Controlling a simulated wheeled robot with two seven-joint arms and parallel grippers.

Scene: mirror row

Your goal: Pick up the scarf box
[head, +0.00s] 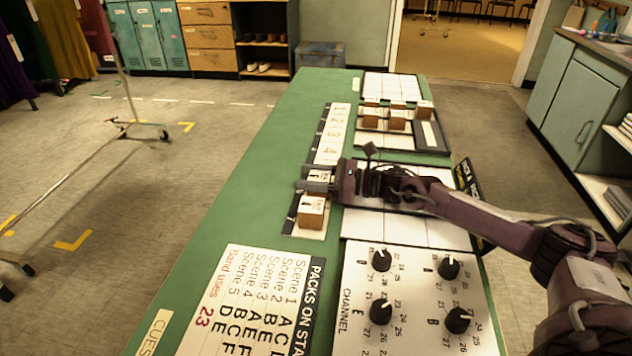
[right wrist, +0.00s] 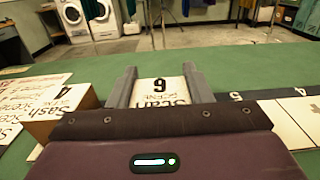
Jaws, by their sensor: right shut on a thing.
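The scarf box (head: 319,175) is a small brown box with a white printed top, on or just above the numbered strip. It also shows in the right wrist view (right wrist: 162,90), between the two grey fingers, its label reading "Scarf". My right gripper (head: 317,184) reaches in from the right and is shut on it. The fingers hide its sides, and I cannot tell whether it is clear of the surface. The sash box (head: 312,212) stands close by on the near side, and at the left in the right wrist view (right wrist: 62,112). My left gripper is not in view.
The numbered strip (head: 332,135) runs along the green table (head: 240,205). Several similar boxes (head: 397,118) stand in a tray farther back. A panel with black knobs (head: 380,311) and a printed scene sheet (head: 262,305) lie nearer. Green cloth left of the strip is clear.

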